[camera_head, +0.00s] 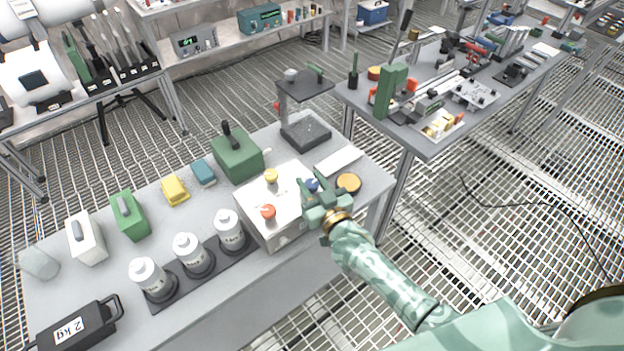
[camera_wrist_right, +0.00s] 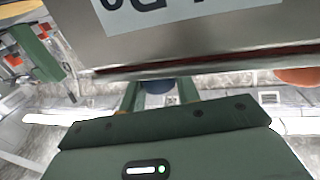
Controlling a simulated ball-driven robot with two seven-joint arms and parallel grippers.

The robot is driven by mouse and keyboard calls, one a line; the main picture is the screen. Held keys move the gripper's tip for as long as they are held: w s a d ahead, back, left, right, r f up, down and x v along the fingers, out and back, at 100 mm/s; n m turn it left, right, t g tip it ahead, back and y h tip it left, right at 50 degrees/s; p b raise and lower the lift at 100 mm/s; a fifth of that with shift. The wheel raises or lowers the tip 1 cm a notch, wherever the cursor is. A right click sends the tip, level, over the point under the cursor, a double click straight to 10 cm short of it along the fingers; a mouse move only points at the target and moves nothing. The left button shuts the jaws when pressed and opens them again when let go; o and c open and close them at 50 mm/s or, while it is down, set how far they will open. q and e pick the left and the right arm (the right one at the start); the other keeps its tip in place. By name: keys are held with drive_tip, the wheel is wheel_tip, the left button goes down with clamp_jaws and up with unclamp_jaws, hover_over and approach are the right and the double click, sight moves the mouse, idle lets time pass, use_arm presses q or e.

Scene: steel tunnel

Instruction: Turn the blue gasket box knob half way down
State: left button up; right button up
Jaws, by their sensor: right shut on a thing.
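The gasket box (camera_head: 287,227) is a pale box with a light top near the right end of the grey bench. On its top are a yellow knob (camera_head: 271,176), an orange knob (camera_head: 268,212) and the blue knob (camera_head: 312,186). My right gripper (camera_head: 313,184) has its fingers on either side of the blue knob and is shut on it. My left gripper is not in view.
A green box (camera_head: 237,158) and a dark stand (camera_head: 305,131) are behind the gasket box. A round orange-topped piece (camera_head: 348,183) lies close to my right gripper. White canisters (camera_head: 229,230) stand to the left. Another crowded bench (camera_head: 430,148) is at upper right.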

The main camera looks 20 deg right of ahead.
drive_tip(key=o, duration=1)
drive_tip(key=shift+c, duration=0.2)
drive_tip(key=s+d+p, duration=0.2)
drive_tip(key=s, duration=1.4)
drive_tip(key=shift+d, duration=0.25)
